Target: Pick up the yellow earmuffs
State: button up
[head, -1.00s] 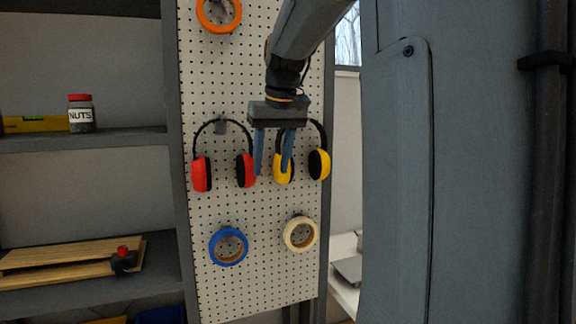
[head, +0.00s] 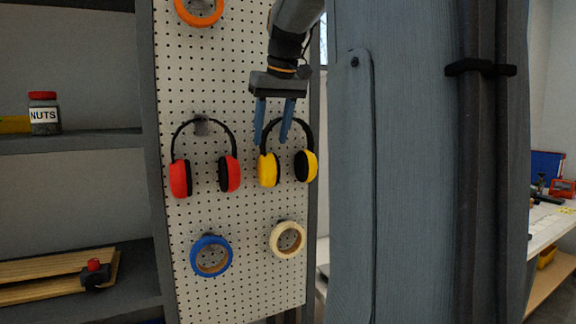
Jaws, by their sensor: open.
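The yellow earmuffs (head: 268,170) hang on the white pegboard at its right side, with yellow cups, black pads and a black headband. My gripper (head: 270,141) is open, its two blue fingers pointing down in front of the headband and just above the left cup. The fingers and gripper body hide the top of the headband and its hook. I cannot tell how far the fingers are from the headband in depth.
Red earmuffs (head: 180,179) hang close by on the left. A blue tape roll (head: 211,256) and a cream tape roll (head: 288,240) hang below, an orange roll (head: 199,12) above. Shelves with a nuts jar (head: 44,113) stand left. A workbench (head: 552,226) is at far right.

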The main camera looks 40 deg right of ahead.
aim_at(268, 153)
jog(key=p+x, duration=0.1)
jog(key=x, duration=0.4)
jog(key=shift+c, duration=0.4)
jog(key=c, duration=0.9)
jog(key=shift+r, duration=0.15)
